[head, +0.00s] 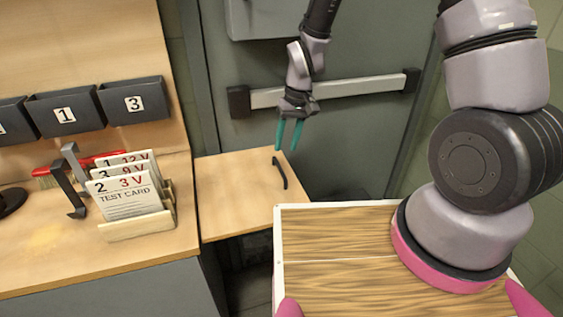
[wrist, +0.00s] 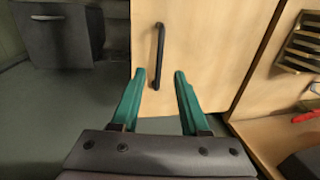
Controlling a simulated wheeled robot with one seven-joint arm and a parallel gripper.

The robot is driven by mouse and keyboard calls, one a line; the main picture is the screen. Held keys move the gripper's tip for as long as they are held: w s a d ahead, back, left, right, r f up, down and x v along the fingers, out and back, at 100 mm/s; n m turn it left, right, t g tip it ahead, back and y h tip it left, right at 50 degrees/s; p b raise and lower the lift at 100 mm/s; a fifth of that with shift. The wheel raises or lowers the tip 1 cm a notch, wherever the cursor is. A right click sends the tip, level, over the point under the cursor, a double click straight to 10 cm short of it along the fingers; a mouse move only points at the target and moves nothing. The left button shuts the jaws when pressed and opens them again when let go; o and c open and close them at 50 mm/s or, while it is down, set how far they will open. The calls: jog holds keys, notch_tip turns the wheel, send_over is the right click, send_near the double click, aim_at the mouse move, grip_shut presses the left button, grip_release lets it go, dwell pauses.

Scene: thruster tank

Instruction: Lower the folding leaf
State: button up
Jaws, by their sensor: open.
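The folding leaf (head: 235,190) is a light wood panel standing out level from the right side of the bench in the head view. A dark bar handle (head: 280,173) is fixed on its top near the right edge. My gripper (head: 289,136) has green fingers pointing down, above and behind the handle, apart from it. In the wrist view the leaf (wrist: 207,50) fills the middle, and its handle (wrist: 158,56) lies beyond the open fingertips (wrist: 160,80). Nothing is between the fingers. The underside of the leaf and its support are hidden.
The bench (head: 90,262) at left carries a rack of test cards (head: 125,190), a red brush (head: 95,163) and grey hooks. Numbered bins (head: 65,107) hang above. A grey door with a push bar (head: 325,90) stands behind. My own wood-topped base fills the lower right.

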jog(key=f, duration=0.2)
jog(key=a+f, duration=0.1)
jog(key=f, duration=0.4)
jog(key=shift+s+a, duration=0.15)
jog(key=shift+s, duration=0.05)
grip_shut()
dwell(1.1)
